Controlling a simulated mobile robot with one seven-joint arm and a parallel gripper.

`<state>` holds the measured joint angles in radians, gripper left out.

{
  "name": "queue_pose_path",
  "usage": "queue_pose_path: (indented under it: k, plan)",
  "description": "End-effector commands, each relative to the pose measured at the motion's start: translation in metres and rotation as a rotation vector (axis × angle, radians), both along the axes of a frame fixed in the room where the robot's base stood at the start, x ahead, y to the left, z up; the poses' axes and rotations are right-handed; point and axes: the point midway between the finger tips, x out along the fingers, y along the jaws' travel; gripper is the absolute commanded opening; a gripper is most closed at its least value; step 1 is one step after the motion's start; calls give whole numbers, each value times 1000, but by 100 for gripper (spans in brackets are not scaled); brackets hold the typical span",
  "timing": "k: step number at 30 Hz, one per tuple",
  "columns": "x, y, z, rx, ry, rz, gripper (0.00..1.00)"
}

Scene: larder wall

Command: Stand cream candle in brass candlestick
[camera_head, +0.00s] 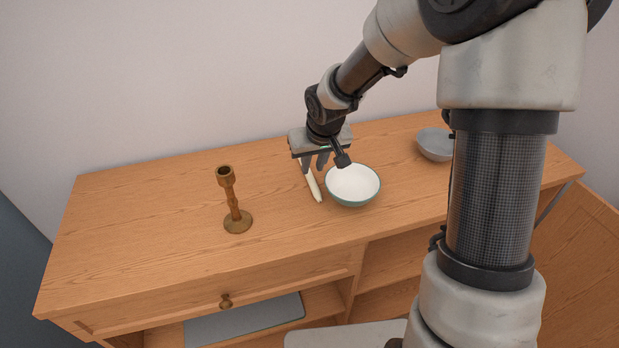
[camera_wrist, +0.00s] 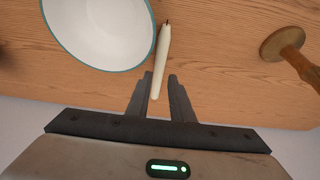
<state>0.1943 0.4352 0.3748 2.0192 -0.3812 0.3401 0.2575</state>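The cream candle (camera_head: 315,189) lies on the wooden sideboard top, just left of the white bowl. In the wrist view the candle (camera_wrist: 161,60) has its dark wick end away from me and its other end between my fingers. My gripper (camera_head: 318,162) is over the candle's far end. In the wrist view my gripper (camera_wrist: 160,80) is open, with a gap on each side of the candle. The brass candlestick (camera_head: 231,199) stands upright to the left with its cup empty. Its base (camera_wrist: 284,43) shows at the right of the wrist view.
The white bowl with a green rim (camera_head: 353,186) is close beside the candle; it also fills the upper left of the wrist view (camera_wrist: 100,30). A grey bowl (camera_head: 435,145) stands farther right. The sideboard top (camera_head: 140,220) is clear left of the candlestick.

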Motion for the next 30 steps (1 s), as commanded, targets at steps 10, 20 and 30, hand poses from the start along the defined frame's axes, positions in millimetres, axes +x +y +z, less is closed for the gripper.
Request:
queue_pose_path:
  k: [10, 20, 30]
  plan:
    - [12, 1, -45, 0, 2, 2, 20]
    - [15, 1, -49, 0, 1, 0, 20]
    - [15, 1, -49, 0, 1, 0, 0]
